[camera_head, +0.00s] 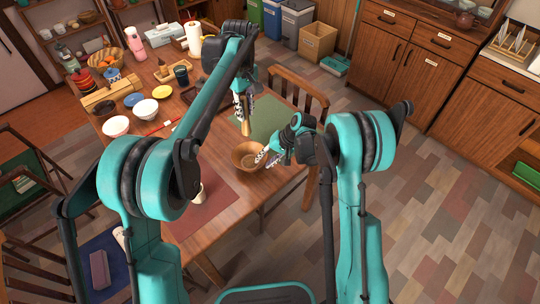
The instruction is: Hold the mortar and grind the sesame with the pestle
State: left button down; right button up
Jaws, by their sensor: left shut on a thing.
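The mortar (240,150), a brown wooden bowl, stands upright near the table's right edge. My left gripper (244,108) is above the mortar, shut on the brown wooden pestle (246,128), which hangs down over the bowl's far side, apart from it. My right gripper (266,160) is at the mortar's right rim with its fingers spread, one by the rim and one outside it. Whether they touch the bowl is too small to tell. Sesame inside the mortar cannot be made out.
A green placemat (268,118) lies behind the mortar and a reddish placemat (205,208) in front. A small pale bottle (199,194) stands on the reddish one. White bowls (116,126) and other tableware fill the table's left side. A wooden chair (305,98) stands behind.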

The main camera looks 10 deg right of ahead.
aim_at(248, 133)
jog(key=shift+a+f, duration=0.1)
jog(key=shift+f, duration=0.05)
jog(key=shift+c, duration=0.3)
grip_shut()
pick_arm(q)
notch_tip(248, 133, down, 6)
jog(key=shift+s+d+r, duration=0.15)
notch_tip(248, 133, down, 9)
dwell(0.6)
jog(key=shift+f, duration=0.55)
dwell(1.2)
